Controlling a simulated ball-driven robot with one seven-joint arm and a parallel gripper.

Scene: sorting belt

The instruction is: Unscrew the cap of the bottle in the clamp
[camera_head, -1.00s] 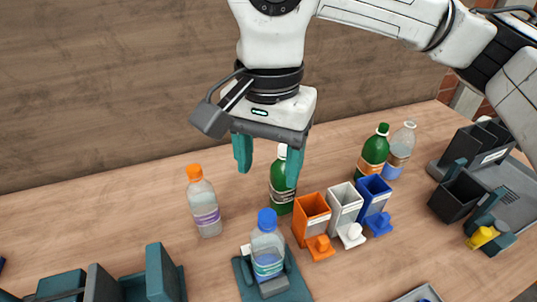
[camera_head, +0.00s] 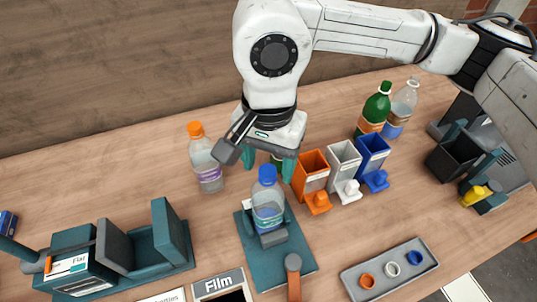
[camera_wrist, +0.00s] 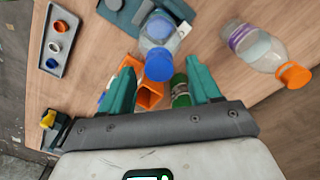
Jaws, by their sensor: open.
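The bottle in the clamp (camera_head: 267,215) is clear with a blue cap (camera_head: 267,174) and stands upright on the teal clamp base (camera_head: 290,262). Its blue cap also shows in the wrist view (camera_wrist: 159,66). My gripper (camera_head: 268,168) is open and empty, with teal fingers. In the head view it is just above and behind the cap.
A clear bottle with an orange cap (camera_head: 206,165) stands to the left. Orange (camera_head: 310,173), white (camera_head: 344,162) and blue (camera_head: 373,154) bins stand to the right.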

